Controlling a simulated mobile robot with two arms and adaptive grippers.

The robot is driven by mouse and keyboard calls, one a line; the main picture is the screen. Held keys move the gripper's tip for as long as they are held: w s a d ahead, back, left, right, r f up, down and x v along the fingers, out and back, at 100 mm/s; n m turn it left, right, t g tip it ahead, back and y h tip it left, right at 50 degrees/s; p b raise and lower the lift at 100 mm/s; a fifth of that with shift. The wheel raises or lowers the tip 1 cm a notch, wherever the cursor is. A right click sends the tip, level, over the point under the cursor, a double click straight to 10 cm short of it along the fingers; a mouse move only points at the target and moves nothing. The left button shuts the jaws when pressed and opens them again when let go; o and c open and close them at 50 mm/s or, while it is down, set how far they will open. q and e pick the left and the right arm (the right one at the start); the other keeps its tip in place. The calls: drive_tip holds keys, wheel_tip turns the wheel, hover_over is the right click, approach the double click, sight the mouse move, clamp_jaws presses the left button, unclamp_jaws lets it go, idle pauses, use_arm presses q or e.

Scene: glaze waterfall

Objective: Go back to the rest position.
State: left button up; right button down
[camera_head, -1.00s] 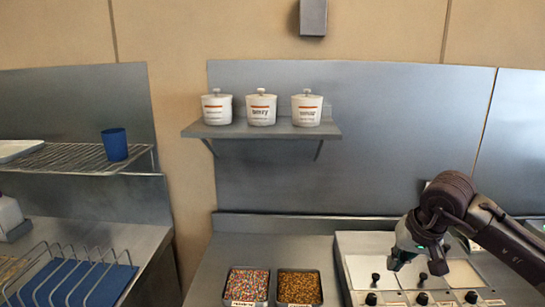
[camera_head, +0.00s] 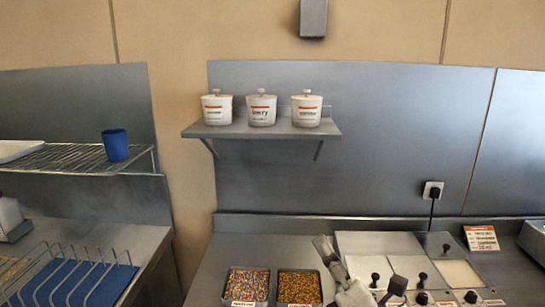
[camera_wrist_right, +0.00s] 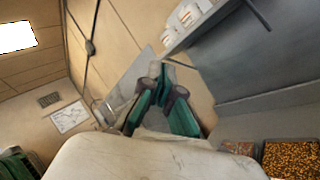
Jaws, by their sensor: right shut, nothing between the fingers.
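My right gripper (camera_head: 323,246) shows at the bottom of the head view, pointing up, just right of the two topping trays. In the right wrist view its fingers (camera_wrist_right: 160,72) meet at the tips, shut and empty. My left gripper is not in either view.
A tray of coloured sprinkles (camera_head: 247,284) and a tray of brown bits (camera_head: 299,286) sit on the counter. A unit with pale lids and black knobs (camera_head: 398,243) lies to the right. Three white lidded pots (camera_head: 262,110) stand on a wall shelf (camera_head: 262,132). A blue cup (camera_head: 115,145) stands on a wire rack at the left.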

drive_tip(key=s+d+f+m+g+h, duration=0.35)
drive_tip(key=d+f+m+h, duration=0.25)
drive_tip(key=f+m, duration=0.5)
drive_tip(key=s+d+f+m+g+h, duration=0.35)
drive_tip(key=d+f+m+h, duration=0.2)
drive_tip(key=f+m, duration=0.5)
drive_tip(key=s+f+m+g, duration=0.45)
drive_tip(key=s+f, duration=0.25)
drive_tip(key=s, duration=0.2)
drive_tip(key=s+f+m+g, duration=0.3)
drive_tip(key=s+f+g, duration=0.3)
drive_tip(key=s, duration=0.4)
wheel_tip(320, 180, down, 33)
drive_tip(key=s+b, duration=0.2)
drive_tip(key=b, duration=0.4)
drive_tip(key=s+d+f+g+b, duration=0.2)
drive_tip(key=s+f+b, duration=0.2)
drive_tip(key=s+f, duration=1.1)
wheel_tip(320, 180, down, 4)
drive_tip(key=shift+s+d+r+n+y, duration=0.25)
drive_tip(key=shift+s+d+n+y, duration=0.05)
drive_tip(key=shift+s+d+y, duration=0.1)
